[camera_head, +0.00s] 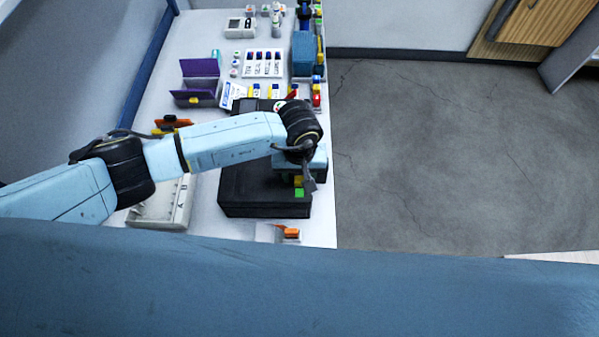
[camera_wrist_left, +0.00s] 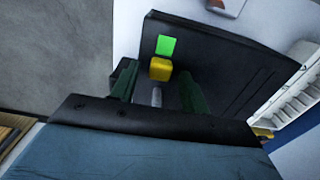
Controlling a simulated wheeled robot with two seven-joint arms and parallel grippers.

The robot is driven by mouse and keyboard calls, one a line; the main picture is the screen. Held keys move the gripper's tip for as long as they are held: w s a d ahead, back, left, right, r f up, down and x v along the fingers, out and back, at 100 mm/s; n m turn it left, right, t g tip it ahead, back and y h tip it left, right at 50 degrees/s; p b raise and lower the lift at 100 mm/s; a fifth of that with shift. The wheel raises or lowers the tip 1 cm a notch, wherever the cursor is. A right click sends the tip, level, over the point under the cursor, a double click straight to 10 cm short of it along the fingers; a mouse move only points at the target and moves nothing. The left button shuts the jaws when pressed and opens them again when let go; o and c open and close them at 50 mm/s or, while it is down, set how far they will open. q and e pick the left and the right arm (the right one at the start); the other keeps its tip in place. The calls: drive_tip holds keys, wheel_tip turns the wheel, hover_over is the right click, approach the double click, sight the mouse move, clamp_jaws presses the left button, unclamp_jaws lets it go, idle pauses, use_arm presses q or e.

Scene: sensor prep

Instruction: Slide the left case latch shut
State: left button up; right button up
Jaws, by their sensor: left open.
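The black case (camera_head: 255,190) lies on the white table near its right edge. It also fills the middle of the left wrist view (camera_wrist_left: 235,75). A yellow latch block (camera_wrist_left: 160,69) sits on the case, with a bright green square (camera_wrist_left: 166,45) just beyond it. The yellow block and green square (camera_head: 299,193) also show in the head view at the case's right end. My left gripper (camera_wrist_left: 158,74) is open over the case, with one dark green finger on each side of the yellow block. Contact cannot be told. My right gripper is not in view.
A grey-white tray (camera_head: 148,213) stands left of the case. An orange item (camera_head: 290,233) lies in front of it. A purple folder-like holder (camera_head: 200,68), a white rack (camera_head: 263,60) and a blue box (camera_head: 303,50) stand farther back. Open floor lies right of the table.

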sight(299, 178)
use_arm(q)
drive_tip(key=shift+r, duration=0.4)
wheel_tip(299, 178, up, 13)
drive_tip(key=p, duration=0.1)
drive_tip(key=shift+f, duration=0.15)
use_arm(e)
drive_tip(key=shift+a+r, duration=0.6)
use_arm(q)
drive_tip(key=shift+s, duration=0.1)
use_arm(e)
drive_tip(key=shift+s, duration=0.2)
